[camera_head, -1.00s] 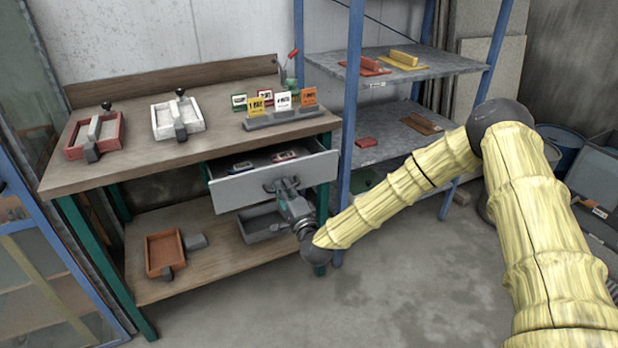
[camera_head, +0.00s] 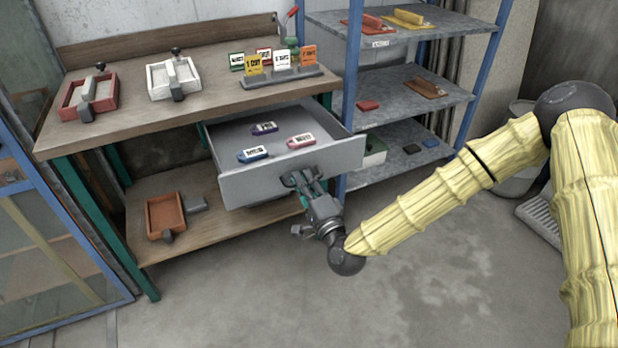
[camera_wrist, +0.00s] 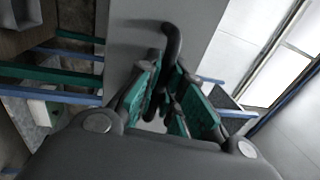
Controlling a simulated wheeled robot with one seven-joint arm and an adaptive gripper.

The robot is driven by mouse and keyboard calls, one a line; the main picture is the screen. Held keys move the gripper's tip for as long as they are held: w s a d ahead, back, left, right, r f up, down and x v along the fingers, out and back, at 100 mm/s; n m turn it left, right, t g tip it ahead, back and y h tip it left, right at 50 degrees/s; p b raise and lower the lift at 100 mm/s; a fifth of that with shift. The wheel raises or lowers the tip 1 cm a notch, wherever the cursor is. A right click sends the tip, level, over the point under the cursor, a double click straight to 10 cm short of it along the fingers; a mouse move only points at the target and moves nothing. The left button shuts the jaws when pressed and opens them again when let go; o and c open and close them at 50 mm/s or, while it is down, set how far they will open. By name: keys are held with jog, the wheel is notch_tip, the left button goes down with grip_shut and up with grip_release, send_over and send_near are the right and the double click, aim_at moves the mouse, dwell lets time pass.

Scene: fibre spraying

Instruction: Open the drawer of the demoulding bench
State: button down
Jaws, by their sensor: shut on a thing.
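The grey drawer (camera_head: 235,187) of the wooden demoulding bench (camera_head: 140,122) stands well out from under the bench top. Several coloured labelled tags lie inside it, among them a blue one (camera_head: 253,154) and a red one (camera_head: 301,140). My gripper (camera_head: 302,180) is at the drawer's front, shut on its dark handle. In the wrist view the curved dark handle (camera_wrist: 172,42) runs down between the green-padded fingers of my gripper (camera_wrist: 172,95). The part of the handle inside the grip is partly hidden by the fingers.
Red (camera_head: 88,97) and white (camera_head: 174,79) moulds and a card stand (camera_head: 283,77) are on the bench top. A brown mould (camera_head: 165,214) lies on the lower shelf. A blue-posted rack (camera_head: 350,95) stands close on the right. The floor in front is clear.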

jog(key=c, duration=1.5)
grip_release()
jog(key=shift+c, duration=0.2)
jog(key=shift+s, duration=0.1)
jog(key=v, duration=1.2)
